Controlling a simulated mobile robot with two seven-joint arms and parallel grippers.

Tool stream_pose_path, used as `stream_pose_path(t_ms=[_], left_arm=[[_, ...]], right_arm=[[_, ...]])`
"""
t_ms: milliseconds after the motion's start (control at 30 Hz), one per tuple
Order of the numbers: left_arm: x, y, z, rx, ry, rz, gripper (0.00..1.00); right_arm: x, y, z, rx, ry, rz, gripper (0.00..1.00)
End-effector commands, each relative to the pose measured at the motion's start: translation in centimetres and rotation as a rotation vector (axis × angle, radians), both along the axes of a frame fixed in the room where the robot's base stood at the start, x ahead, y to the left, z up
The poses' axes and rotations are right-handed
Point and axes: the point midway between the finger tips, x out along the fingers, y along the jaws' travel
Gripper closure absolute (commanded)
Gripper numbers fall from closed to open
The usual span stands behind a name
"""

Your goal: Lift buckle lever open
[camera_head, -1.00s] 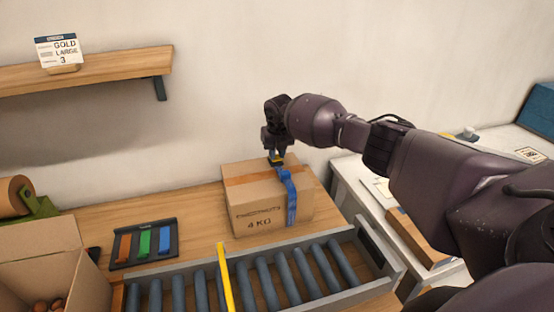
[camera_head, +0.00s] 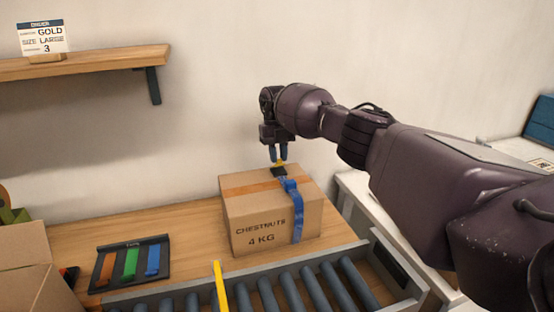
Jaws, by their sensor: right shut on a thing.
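A closed cardboard box (camera_head: 246,213) marked "CHESTNUTS 4 KG" stands on the table. A blue strap (camera_head: 298,217) runs over its top and down its front right side. The exact contact is small and hard to see. My left gripper is out of view.
A roller conveyor (camera_head: 291,291) with a yellow bar (camera_head: 220,288) lies in front of the box. A tray (camera_head: 101,272) of orange, green and blue strips is to the left, beside an open carton (camera_head: 33,262). A shelf (camera_head: 100,66) with an order card (camera_head: 43,38) is on the wall.

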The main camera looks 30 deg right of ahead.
Motion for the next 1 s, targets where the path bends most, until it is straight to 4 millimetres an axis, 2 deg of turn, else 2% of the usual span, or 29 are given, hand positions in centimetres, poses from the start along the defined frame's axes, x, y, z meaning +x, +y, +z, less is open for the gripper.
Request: stream_pose_path(t_ms=[433, 467, 600, 867, 1000], left_arm=[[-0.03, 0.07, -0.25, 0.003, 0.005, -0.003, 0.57], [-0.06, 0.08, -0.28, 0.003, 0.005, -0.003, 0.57], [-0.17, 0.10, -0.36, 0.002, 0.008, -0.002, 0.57], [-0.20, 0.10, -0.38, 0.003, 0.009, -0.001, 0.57], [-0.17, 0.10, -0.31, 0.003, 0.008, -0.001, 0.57]], right_arm=[[0.00, -0.01, -0.04, 0.001, 0.007, 0.000, 1.00], [0.00, -0.01, -0.04, 0.001, 0.007, 0.000, 0.76], [0.01, 0.00, -0.03, 0.001, 0.006, 0.000, 0.55], [0.03, 0.00, 0.02, 0.001, 0.006, 0.000, 0.53], [0.05, 0.00, 0.68, 0.000, 0.004, 0.001, 0.53]])
